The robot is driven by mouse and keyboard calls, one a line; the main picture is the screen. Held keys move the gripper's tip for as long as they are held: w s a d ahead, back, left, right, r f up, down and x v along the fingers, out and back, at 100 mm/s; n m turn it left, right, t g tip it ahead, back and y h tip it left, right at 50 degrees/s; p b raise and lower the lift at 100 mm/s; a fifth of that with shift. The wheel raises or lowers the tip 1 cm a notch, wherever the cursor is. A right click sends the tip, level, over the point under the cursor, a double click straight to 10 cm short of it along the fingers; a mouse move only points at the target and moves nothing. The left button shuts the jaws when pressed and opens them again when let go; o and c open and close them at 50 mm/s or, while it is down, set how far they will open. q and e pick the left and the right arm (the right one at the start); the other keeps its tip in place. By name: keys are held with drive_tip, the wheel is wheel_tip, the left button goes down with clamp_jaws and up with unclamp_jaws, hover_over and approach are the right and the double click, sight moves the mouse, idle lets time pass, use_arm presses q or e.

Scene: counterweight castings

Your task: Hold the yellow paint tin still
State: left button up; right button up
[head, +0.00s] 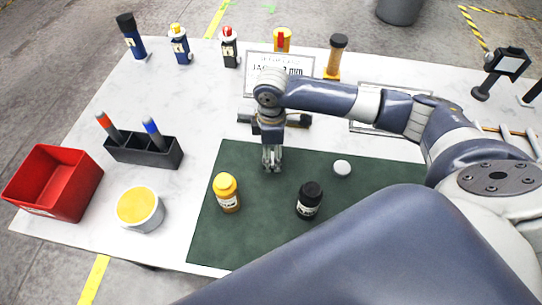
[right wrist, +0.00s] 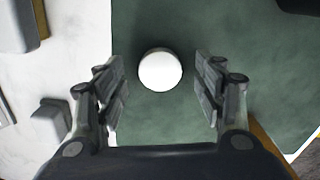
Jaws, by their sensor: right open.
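The yellow paint tin (head: 139,208) is a round pale tin with yellow in its top. It stands upright on the white table at the left in the head view, between the red bin and the green mat. My right gripper (head: 272,160) points down over the far part of the mat, well to the right of the tin and apart from it. In the right wrist view, my right gripper (right wrist: 160,92) is open, with a white round thing (right wrist: 160,70) beyond the gap between its fingers. The tin is not in that view. My left gripper is not in view.
A yellow-capped bottle (head: 226,192) and a black-capped bottle (head: 309,200) stand on the green mat (head: 255,245). A red bin (head: 55,183) and a black pen holder (head: 143,151) flank the tin. Several bottles and tools line the back edge.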

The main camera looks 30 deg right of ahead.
drive_tip(key=shift+f, duration=0.8)
drive_tip(key=shift+c, duration=0.3)
drive_tip(key=c, duration=0.7)
drive_tip(key=shift+c, duration=0.2)
drive_tip(key=shift+r, duration=0.5)
wheel_tip(320, 180, up, 2)
drive_tip(key=shift+w+r+b, duration=0.1)
drive_tip(key=shift+b, duration=0.4)
drive_tip(key=s+a, duration=0.2)
drive_tip(key=s, duration=0.2)
drive_tip(key=s+a+r+b, duration=0.1)
drive_tip(key=s+a, duration=0.2)
drive_tip(key=s, duration=0.2)
drive_tip(key=s+a+r+b, duration=0.1)
drive_tip(key=s+a, duration=0.1)
drive_tip(key=s, duration=0.3)
drive_tip(key=shift+s+a, duration=0.2)
